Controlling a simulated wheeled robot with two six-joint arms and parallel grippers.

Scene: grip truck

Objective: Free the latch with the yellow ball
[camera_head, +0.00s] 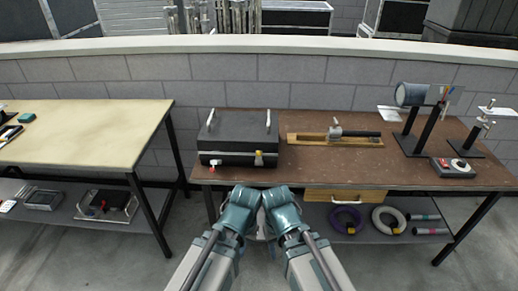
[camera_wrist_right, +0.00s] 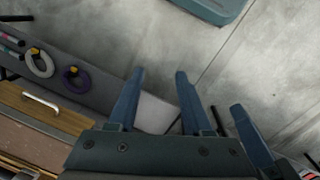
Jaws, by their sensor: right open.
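A black case (camera_head: 238,134) with two upright grey handles stands at the left end of the brown workbench (camera_head: 300,174). On its front, right of centre, is a small latch with a yellow ball (camera_head: 258,154). A second latch with a red ball (camera_head: 212,169) is on the front left. The case is outside the right wrist view. My right gripper (camera_wrist_right: 160,76) is open, with nothing between its fingers. In the head view it is mostly hidden by my folded arms, in front of and below the bench edge. My left gripper is also mostly hidden there; its jaws cannot be read.
A wooden fixture (camera_head: 335,140) with a metal rod lies right of the case. A lamp-like stand (camera_head: 410,96) and a grey box with a red button (camera_head: 452,167) are farther right. Rings and rolls lie on the lower shelf. A beige table (camera_head: 85,130) stands left, across a gap.

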